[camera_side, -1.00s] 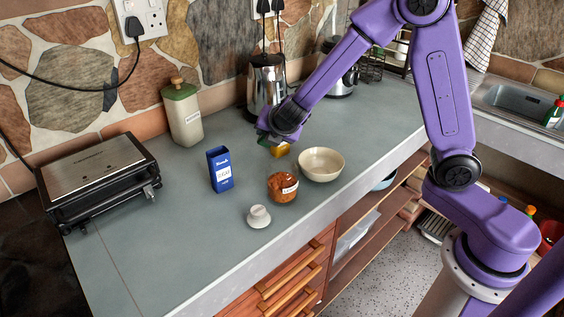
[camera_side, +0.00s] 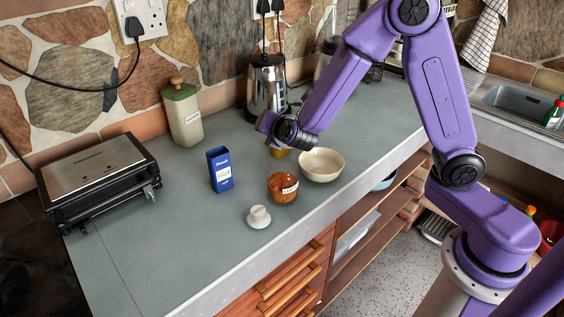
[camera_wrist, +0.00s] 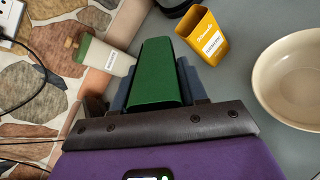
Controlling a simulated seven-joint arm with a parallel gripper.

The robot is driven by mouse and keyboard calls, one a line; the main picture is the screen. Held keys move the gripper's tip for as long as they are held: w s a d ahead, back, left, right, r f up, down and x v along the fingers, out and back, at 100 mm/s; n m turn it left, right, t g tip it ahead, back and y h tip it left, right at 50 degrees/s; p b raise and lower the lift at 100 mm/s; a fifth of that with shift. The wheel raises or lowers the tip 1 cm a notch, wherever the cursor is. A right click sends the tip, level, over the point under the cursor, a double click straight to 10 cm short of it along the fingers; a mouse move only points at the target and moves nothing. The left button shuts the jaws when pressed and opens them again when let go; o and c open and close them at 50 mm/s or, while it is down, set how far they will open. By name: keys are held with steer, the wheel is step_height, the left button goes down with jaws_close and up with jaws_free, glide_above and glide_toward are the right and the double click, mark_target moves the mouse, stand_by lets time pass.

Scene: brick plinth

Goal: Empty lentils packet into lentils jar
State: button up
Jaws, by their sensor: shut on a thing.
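My gripper (camera_side: 267,122) is shut on a green packet (camera_wrist: 155,75), raised above the counter behind the jar. In the side view my gripper hides most of the packet, and I cannot see into its mouth. The lentils jar (camera_side: 283,187) is a round glass jar with a white label. It stands upright and looks filled with orange-brown lentils nearly to the top. A small off-white lid or stopper (camera_side: 259,216) lies on the counter in front of the jar, to its left.
A cream bowl (camera_side: 321,164) stands right of the jar, and a yellow packet (camera_wrist: 203,36) stands behind it. A blue packet (camera_side: 220,170) stands left. A cream canister (camera_side: 183,116), kettle (camera_side: 267,84) and black grill (camera_side: 100,178) line the back and left. The counter's front-left is clear.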

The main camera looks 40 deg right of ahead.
steer(key=shift+a+r+t, duration=0.1)
steer(key=shift+r+t, duration=0.2)
steer(key=shift+t, duration=0.3)
steer(key=shift+s+a+r+t+h, duration=0.2)
steer(key=shift+s+r+t+h, duration=0.2)
steer(key=shift+s+t, duration=0.35)
steer(key=shift+s+a+r+t+h, duration=0.15)
steer(key=shift+r+t+h, duration=0.3)
steer(key=shift+t, duration=0.4)
steer(key=shift+s+r+t+h, duration=0.15)
steer(key=shift+r+t+h, duration=0.25)
steer(key=shift+t, duration=0.4)
steer(key=shift+s+a+r+t+h, duration=0.15)
steer(key=shift+s+r+t+h, duration=0.15)
steer(key=shift+t, duration=0.5)
steer(key=shift+s+a+r+t+h, duration=0.15)
steer(key=shift+s+r+t, duration=0.1)
steer(key=shift+t, duration=0.55)
steer(key=shift+d+r+h, duration=0.15)
steer(key=shift+r+h, duration=0.1)
steer(key=shift+h, duration=0.05)
steer(key=shift+s+r+t, duration=0.15)
steer(key=shift+r+t, duration=0.15)
steer(key=shift+r, duration=0.05)
steer(key=shift+r, duration=0.2)
steer(key=shift+s+a+r+t, duration=0.2)
steer(key=shift+t, duration=0.1)
